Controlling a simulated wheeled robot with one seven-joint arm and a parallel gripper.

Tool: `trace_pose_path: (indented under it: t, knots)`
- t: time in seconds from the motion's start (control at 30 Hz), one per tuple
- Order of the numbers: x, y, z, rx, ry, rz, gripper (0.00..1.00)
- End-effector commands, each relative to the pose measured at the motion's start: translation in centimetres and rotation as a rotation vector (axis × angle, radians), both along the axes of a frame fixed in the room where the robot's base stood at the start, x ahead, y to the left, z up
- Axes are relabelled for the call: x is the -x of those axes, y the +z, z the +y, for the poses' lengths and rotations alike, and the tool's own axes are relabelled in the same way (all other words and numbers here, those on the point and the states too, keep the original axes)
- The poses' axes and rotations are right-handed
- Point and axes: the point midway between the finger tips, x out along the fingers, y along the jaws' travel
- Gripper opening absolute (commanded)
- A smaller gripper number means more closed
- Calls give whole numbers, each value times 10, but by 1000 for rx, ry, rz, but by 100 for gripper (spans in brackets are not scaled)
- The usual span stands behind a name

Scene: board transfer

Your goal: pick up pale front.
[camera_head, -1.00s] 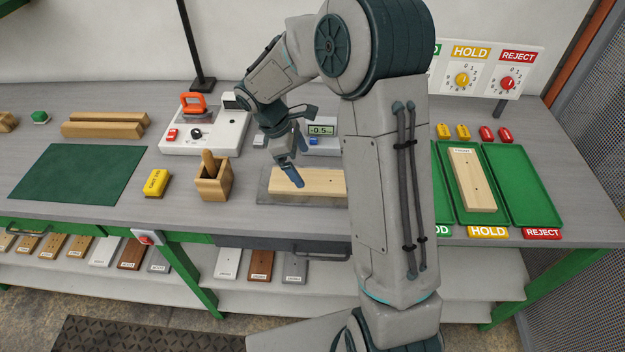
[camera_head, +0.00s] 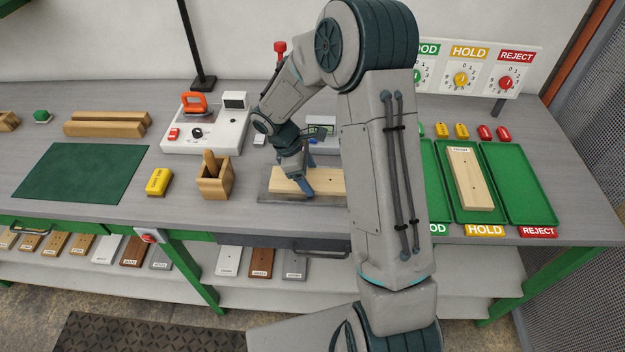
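A pale wooden board (camera_head: 330,181) lies flat on a dark grey plate (camera_head: 278,198) at the middle of the bench, partly hidden by my arm. A second pale board (camera_head: 470,180) with a small white label at its far end lies in the HOLD tray; the label is too small to read surely. My gripper (camera_head: 306,190) points down at the board on the plate, its fingertips over or against the board. I cannot tell whether they touch it or how far apart the fingers are.
Green trays (camera_head: 520,205) stand at the right below the dials. A wooden holder (camera_head: 215,184), a yellow block (camera_head: 159,181) and a grey device (camera_head: 215,138) with an orange handle stand left of the plate. A dark green mat (camera_head: 80,172) lies clear. Several boards rest on the lower shelf.

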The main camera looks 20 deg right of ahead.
Motion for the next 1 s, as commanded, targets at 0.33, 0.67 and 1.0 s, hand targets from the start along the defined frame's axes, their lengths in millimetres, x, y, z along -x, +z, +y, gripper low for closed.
trace_pose_path:
  t: [0.33, 0.67, 1.0]
  knots:
    - [0, 2, 0, 0, 0, -1, 40]
    - [-2, 33, 0, 0, -3, -7, 40]
    - [39, 78, -50, 2, -5, -5, 40]
